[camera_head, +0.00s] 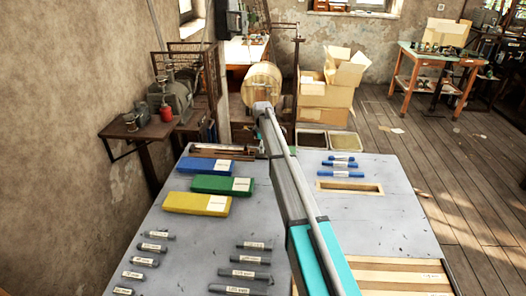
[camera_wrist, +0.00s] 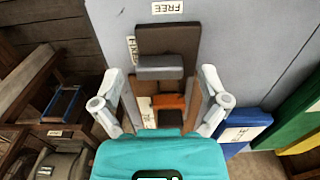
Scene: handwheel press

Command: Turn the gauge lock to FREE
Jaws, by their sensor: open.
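In the wrist view my gripper (camera_wrist: 160,88) is open, with one pale finger on each side of the fixture at the table edge. Between the fingers are a brown block (camera_wrist: 167,38), a grey bar (camera_wrist: 160,68) lying crosswise, and an orange piece (camera_wrist: 168,101). These look like the gauge lock, but I cannot tell which part turns. A FREE label (camera_wrist: 167,7) lies beyond the brown block. A second label (camera_wrist: 132,49) beside it is partly hidden. I see no clear contact between fingers and fixture. In the head view my arm hides the lock.
The grey table (camera_head: 200,240) carries blue (camera_head: 205,165), green (camera_head: 222,185) and yellow (camera_head: 197,204) boxes on the left, and several labelled grey pins (camera_head: 245,260) in front. Blue-handled pieces (camera_head: 342,162) and a wooden frame (camera_head: 349,187) lie right of my arm.

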